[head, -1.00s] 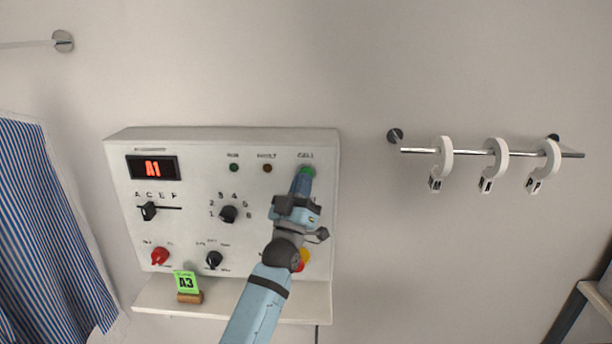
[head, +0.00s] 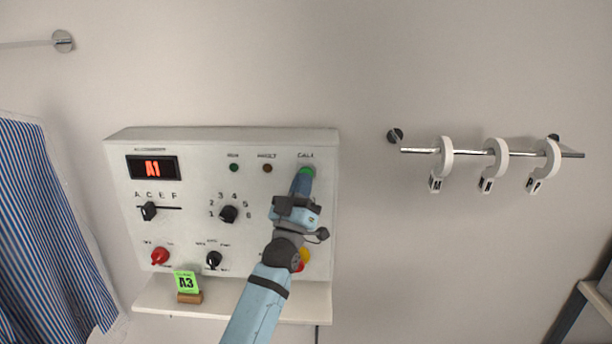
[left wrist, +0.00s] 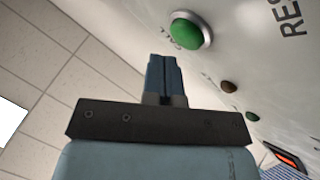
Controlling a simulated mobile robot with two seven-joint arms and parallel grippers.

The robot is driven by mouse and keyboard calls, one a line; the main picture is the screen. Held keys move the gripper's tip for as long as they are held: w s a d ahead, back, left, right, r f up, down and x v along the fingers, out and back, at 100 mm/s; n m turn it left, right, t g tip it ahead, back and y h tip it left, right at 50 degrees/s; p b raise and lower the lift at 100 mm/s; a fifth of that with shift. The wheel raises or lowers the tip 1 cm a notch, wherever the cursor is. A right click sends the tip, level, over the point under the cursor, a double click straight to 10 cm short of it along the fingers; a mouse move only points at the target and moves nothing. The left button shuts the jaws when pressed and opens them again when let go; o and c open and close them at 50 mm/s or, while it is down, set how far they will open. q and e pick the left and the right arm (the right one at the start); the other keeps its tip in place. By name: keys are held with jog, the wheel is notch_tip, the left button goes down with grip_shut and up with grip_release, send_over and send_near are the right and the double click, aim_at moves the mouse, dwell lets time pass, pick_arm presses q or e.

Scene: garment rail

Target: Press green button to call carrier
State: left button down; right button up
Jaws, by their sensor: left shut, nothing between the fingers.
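The green button (head: 307,171) is at the upper right of the white control panel (head: 190,185), under the word CALL. In the left wrist view the green button (left wrist: 185,33) sits in a pale ring. My left gripper (head: 305,180) is shut and empty. Its fingertips are just in front of the button and cover its lower part in the head view. In the left wrist view the closed fingers (left wrist: 164,62) point up beside the button, with a gap visible between them. My right gripper is not in view.
A green A3 card (head: 185,282) stands on the shelf below. A rail with white hooks (head: 496,158) is at right, a striped garment (head: 45,235) at left.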

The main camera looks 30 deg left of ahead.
pick_arm(q)
jog(key=shift+w+a, duration=0.1)
jog(key=shift+w+a, duration=0.15)
jog(key=shift+w, duration=0.1)
